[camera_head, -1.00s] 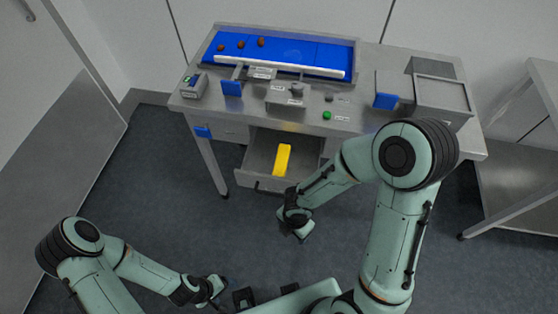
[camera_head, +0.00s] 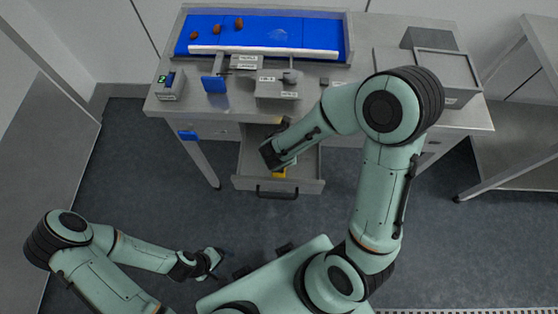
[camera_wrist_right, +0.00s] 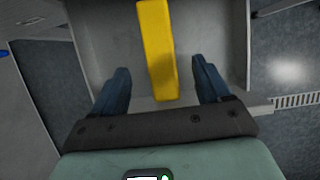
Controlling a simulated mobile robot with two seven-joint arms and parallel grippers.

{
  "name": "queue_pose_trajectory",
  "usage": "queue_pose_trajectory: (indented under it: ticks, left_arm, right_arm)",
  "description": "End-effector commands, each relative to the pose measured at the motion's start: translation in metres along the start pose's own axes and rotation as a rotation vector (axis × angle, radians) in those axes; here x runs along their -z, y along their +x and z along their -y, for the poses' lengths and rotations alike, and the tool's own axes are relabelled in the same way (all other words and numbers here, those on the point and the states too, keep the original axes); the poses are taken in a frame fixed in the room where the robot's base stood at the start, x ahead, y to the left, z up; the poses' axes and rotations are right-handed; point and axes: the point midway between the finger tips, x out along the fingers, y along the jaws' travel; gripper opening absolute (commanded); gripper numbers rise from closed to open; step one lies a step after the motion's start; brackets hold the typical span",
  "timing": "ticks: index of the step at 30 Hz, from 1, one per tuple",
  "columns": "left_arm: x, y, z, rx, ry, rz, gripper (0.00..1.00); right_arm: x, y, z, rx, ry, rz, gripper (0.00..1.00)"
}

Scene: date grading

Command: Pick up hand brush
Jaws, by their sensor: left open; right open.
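A yellow block-shaped thing, which I take for the hand brush (camera_wrist_right: 158,50), lies in the open drawer (camera_head: 307,171). In the head view my right arm covers most of the hand brush, and only a small yellow bit (camera_head: 279,173) shows. My right gripper (camera_wrist_right: 163,75) is open above the drawer. In the right wrist view its two fingers stand apart on either side of the near end of the brush, with gaps on both sides. My left gripper (camera_head: 213,264) is open and empty, low over the floor at the left, far from the drawer.
The drawer hangs from a metal table (camera_head: 462,118). On the table are a blue conveyor belt (camera_head: 310,35) with several brown dates, a small device (camera_head: 169,87) and a grey bin (camera_head: 443,68). A second table (camera_head: 510,165) stands at the right.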

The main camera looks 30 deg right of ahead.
Motion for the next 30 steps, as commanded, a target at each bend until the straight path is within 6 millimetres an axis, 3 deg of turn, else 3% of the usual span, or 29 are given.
queue_pose_trajectory:
  ticks: [1, 8, 18, 27, 30]
  left_arm:
    - [-0.003, 0.005, 0.003, 0.002, -0.002, 0.004, 0.77]
    - [-0.005, 0.009, 0.005, 0.002, -0.002, 0.006, 0.77]
    - [-0.011, 0.023, 0.012, 0.006, -0.006, 0.016, 0.77]
    - [-0.011, 0.023, 0.012, 0.006, -0.005, 0.016, 0.77]
    - [-0.011, 0.023, 0.012, 0.006, -0.005, 0.015, 0.77]
  right_arm:
    - [0.002, 0.011, 0.000, 0.002, 0.000, -0.003, 0.77]
    - [0.000, 0.026, -0.001, -0.001, 0.000, 0.000, 0.77]
    - [0.007, 0.071, 0.001, 0.000, 0.001, -0.001, 0.77]
    - [0.005, 0.074, 0.001, -0.002, 0.002, 0.001, 0.77]
    - [0.005, 0.074, 0.001, -0.002, 0.002, 0.001, 0.44]
